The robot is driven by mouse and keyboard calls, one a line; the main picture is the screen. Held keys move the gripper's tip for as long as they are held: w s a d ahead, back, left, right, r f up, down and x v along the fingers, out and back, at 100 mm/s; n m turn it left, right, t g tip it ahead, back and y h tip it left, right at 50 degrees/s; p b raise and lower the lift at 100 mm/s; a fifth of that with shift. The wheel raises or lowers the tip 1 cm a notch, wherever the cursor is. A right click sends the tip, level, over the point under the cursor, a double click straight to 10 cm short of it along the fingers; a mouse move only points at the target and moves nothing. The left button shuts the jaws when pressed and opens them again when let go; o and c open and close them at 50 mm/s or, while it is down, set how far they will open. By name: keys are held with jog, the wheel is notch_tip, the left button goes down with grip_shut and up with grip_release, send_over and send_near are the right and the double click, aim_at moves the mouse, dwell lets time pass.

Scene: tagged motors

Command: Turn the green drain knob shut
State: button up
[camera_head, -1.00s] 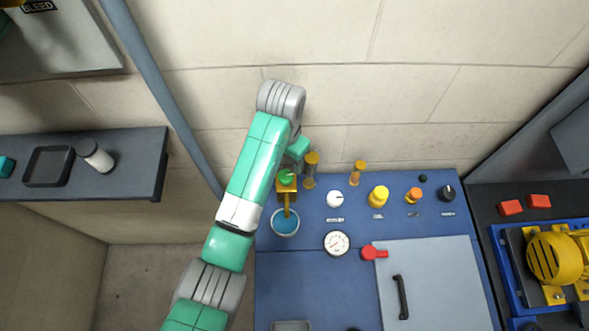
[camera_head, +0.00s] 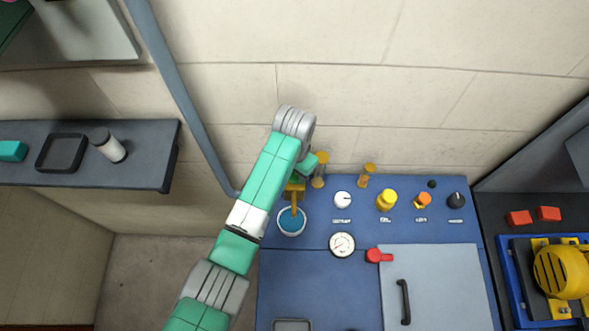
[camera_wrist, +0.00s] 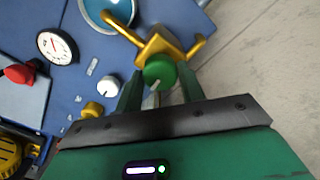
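The green drain knob (camera_wrist: 159,72) sits on a brass tap (camera_wrist: 165,47) in the wrist view, with a pale mark on its face. My gripper (camera_wrist: 160,78) is at the knob, one dark finger on each side of it. The fingers stand apart, with what look like narrow gaps to the knob; contact is not clear. In the camera_head view the brass tap (camera_head: 295,187) shows beside my arm above a blue-filled round basin (camera_head: 291,221). There the knob and fingertips are hidden behind my arm.
The blue panel carries a white knob (camera_head: 343,199), a yellow knob (camera_head: 386,200), an orange knob (camera_head: 423,200), a gauge (camera_head: 342,245) and a red lever (camera_head: 378,255). Brass posts (camera_head: 319,170) stand behind the tap. A grey pipe (camera_head: 180,90) runs left of my arm.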

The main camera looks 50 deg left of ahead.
jog(key=shift+r+n+p, duration=0.15)
jog(key=shift+n+p, duration=0.15)
jog(key=shift+p, duration=0.1)
jog(key=shift+r+n+p, duration=0.1)
jog(key=shift+n+p, duration=0.8)
jog(key=shift+n, duration=0.1)
jog(key=n+p, duration=0.3)
jog(key=n, duration=0.2)
jog(key=shift+n, duration=0.3)
jog(key=n+p, duration=0.1)
jog(key=n, duration=0.3)
jog(key=shift+n+p, duration=0.35)
jog(key=shift+n, duration=1.95)
jog(key=o, duration=1)
jog(key=shift+f, duration=0.2)
jog(key=shift+c, duration=0.2)
